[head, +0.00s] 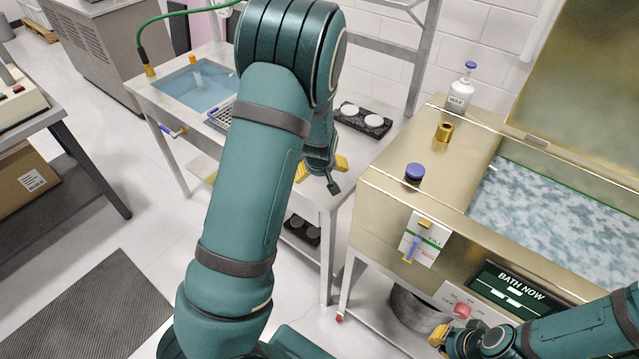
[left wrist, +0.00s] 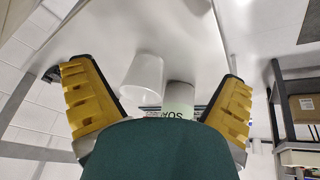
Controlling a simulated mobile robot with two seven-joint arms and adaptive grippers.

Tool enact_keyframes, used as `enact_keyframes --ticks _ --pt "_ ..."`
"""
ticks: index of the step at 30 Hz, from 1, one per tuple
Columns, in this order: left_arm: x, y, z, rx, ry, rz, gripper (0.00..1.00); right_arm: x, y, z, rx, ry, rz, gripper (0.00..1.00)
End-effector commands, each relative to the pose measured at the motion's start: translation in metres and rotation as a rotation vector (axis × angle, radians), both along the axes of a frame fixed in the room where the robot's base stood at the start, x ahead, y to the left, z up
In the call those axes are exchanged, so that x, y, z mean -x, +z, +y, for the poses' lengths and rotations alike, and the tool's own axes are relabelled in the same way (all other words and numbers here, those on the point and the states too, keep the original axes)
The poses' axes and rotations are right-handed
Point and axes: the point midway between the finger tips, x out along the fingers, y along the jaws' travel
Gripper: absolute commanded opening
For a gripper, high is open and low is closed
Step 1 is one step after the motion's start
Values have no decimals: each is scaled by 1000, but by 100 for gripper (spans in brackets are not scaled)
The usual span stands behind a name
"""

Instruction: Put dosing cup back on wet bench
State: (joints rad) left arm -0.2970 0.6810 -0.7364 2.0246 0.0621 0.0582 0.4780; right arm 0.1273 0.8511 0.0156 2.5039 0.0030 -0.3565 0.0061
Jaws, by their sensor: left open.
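A translucent white cup (left wrist: 143,76), likely the dosing cup, shows in the left wrist view against a pale surface. It stands beside a grey-white cylinder (left wrist: 179,98) with partly hidden lettering. My left gripper (left wrist: 155,78) is open, its yellow fingers apart on either side of both. In the head view my left gripper (head: 320,174) is partly behind my arm, over the steel bench (head: 165,115) with the blue basin; the cup is hidden there. My right gripper (head: 440,338) is low at the bottom right; only one yellow pad shows clearly.
A gold tank (head: 395,210) marked BATH NOW stands at the right. On its top are a blue-capped item (head: 414,172), a brass fitting (head: 444,132) and a white bottle (head: 461,95). A black tray (head: 362,121) with white discs lies on the steel bench.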

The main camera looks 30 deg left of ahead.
Motion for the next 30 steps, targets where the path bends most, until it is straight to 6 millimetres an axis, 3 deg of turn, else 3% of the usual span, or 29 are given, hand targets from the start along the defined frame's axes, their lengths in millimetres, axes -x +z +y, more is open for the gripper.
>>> enact_keyframes --ticks 3,10,30 --pt "20 1 -12 1 -1 2 97 -1 3 0 0 -2 -2 0" --pt "41 1 -23 0 0 0 97 -2 5 0 1 -3 -4 0" --pt "45 0 -25 0 0 0 97 -2 5 0 0 -3 -4 0"
